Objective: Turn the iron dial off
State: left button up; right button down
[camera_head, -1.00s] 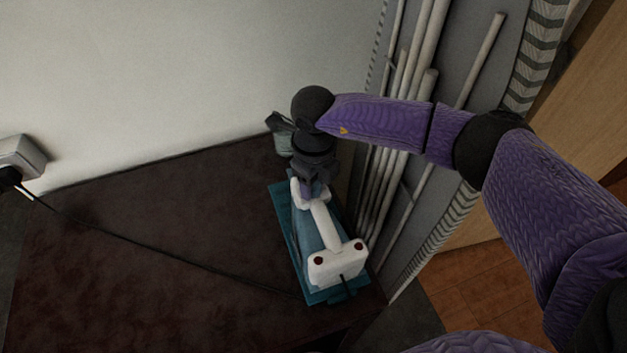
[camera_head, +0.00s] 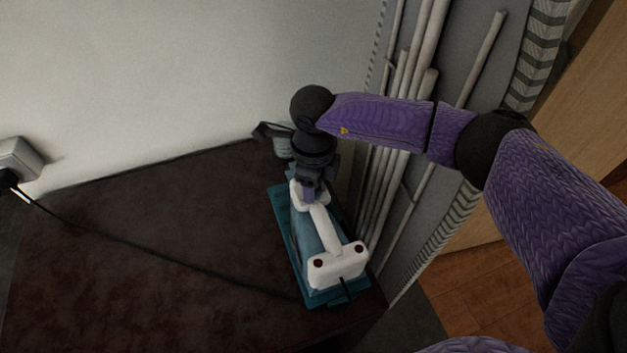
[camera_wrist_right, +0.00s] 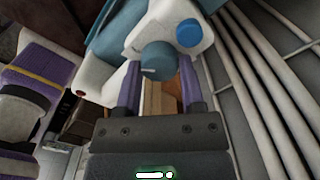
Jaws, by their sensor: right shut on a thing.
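The iron (camera_head: 320,250), white and blue, stands on a teal base (camera_head: 283,225) at the right end of the dark brown surface. In the right wrist view, its round blue-grey dial (camera_wrist_right: 157,62) with a white mark lies between the two purple fingers of my right gripper (camera_wrist_right: 158,78). The right gripper is shut on the dial. In the head view my right gripper (camera_head: 309,192) reaches down at the iron's far end, and it and the wrist hide the dial there. My left gripper is in neither view.
A black cord (camera_head: 150,247) runs across the dark surface (camera_head: 130,270) from a wall socket (camera_head: 18,158) at the left. White pipes (camera_head: 400,130) stand right beside the iron. The left part of the surface is clear apart from the cord.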

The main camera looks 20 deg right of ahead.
jog(key=shift+c, duration=1.6)
grip_release()
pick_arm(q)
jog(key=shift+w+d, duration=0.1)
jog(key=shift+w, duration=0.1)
pick_arm(e)
jog(key=shift+o, duration=0.6)
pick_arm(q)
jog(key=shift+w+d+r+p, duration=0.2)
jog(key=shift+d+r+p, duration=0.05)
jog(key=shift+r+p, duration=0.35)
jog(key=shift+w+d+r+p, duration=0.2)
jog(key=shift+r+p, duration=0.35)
pick_arm(e)
notch_tip(320, 180, up, 10)
